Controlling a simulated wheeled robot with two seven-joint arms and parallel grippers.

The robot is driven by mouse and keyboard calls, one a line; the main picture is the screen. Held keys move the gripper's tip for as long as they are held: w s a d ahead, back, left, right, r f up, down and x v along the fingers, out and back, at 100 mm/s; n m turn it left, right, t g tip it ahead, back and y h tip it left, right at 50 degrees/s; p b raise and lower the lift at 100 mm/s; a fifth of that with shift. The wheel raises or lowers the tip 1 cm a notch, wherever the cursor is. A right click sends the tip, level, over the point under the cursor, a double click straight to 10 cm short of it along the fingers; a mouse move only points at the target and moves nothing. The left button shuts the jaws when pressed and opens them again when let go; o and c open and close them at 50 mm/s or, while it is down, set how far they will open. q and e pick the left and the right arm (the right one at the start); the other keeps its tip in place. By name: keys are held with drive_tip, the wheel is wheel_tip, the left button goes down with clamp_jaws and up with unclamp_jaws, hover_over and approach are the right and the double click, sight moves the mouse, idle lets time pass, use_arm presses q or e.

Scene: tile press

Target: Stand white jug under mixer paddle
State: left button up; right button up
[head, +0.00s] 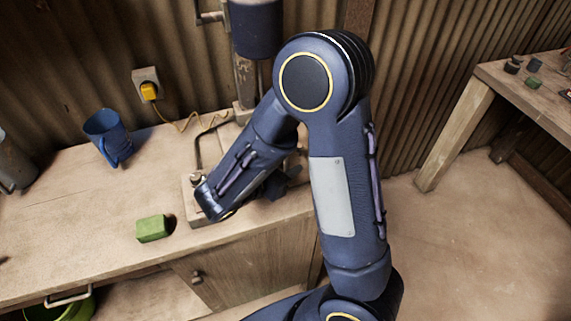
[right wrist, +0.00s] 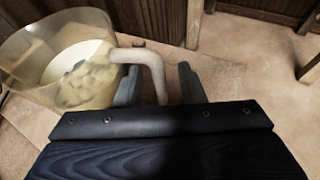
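The white jug (right wrist: 62,62) shows in the right wrist view as a pale, see-through vessel at the upper left, with its pale handle (right wrist: 156,72) reaching toward my right gripper. My right gripper (right wrist: 160,88) has its two fingers apart, one on each side of the handle, with a gap beside it. In the head view the right gripper (head: 276,184) is mostly hidden behind my forearm, and I cannot make out the jug there. A dark blue cylinder (head: 256,28) on a post, likely the mixer, stands at the back. Its paddle is hidden by my arm. My left gripper is not in view.
A yellow plug (head: 149,91) trails a cord on the wall. Floor lies open right, before another table (head: 520,95).

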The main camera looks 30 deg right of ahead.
drive_tip(key=v, duration=0.8)
drive_tip(key=s+d+f+m+g+y, duration=0.1)
drive_tip(key=s+d+m+g+y, duration=0.4)
drive_tip(key=s+m+y, duration=0.6)
drive_tip(key=s+a+r+m+t+y, duration=0.2)
drive_tip(key=a+r+m+t+y, duration=0.2)
drive_tip(key=m, duration=0.7)
drive_tip(key=shift+s+a+m+t+y, duration=0.15)
drive_tip(key=shift+a+m+t+y, duration=0.2)
drive_tip(key=shift+t+y, duration=0.9)
drive_tip(key=shift+r+t+h, duration=0.1)
drive_tip(key=shift+t+h, duration=0.15)
